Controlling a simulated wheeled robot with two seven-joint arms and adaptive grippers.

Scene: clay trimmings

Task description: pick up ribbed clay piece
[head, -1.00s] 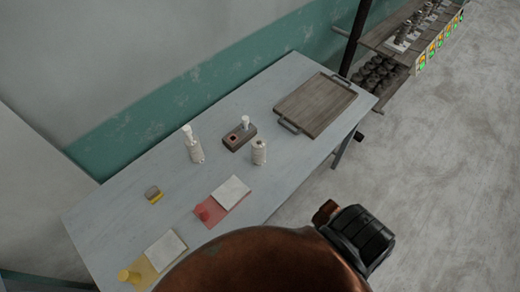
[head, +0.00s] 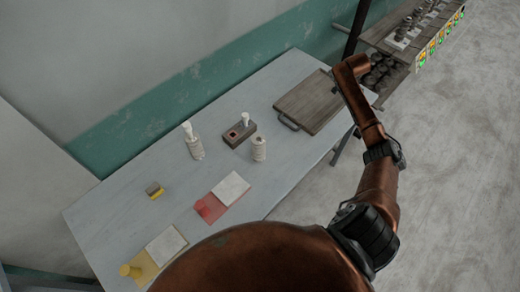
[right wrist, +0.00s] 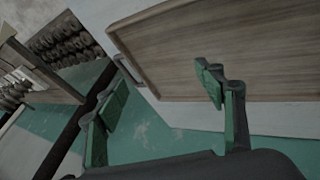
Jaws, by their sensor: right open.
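Two pale, upright pieces look ribbed in the head view: a short cylinder (head: 259,149) and a taller bottle-like piece (head: 195,148) to its left. I cannot tell which is the ribbed clay piece. Neither shows in the right wrist view. My right arm extends over the right end of the table, away from both. Its gripper is not clear in the head view. In the right wrist view my right gripper (right wrist: 158,96) is open, its green fingers apart with nothing between them, the wooden tray (right wrist: 215,45) beyond. My left gripper is not in view.
The wooden tray (head: 308,105) lies at the table's right end. A dark block with a white-topped peg (head: 240,133) stands near the cylinder. A sponge (head: 155,191), red mat (head: 212,209) and yellow mat (head: 145,272) lie leftward. A shelf (head: 400,40) stands beyond.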

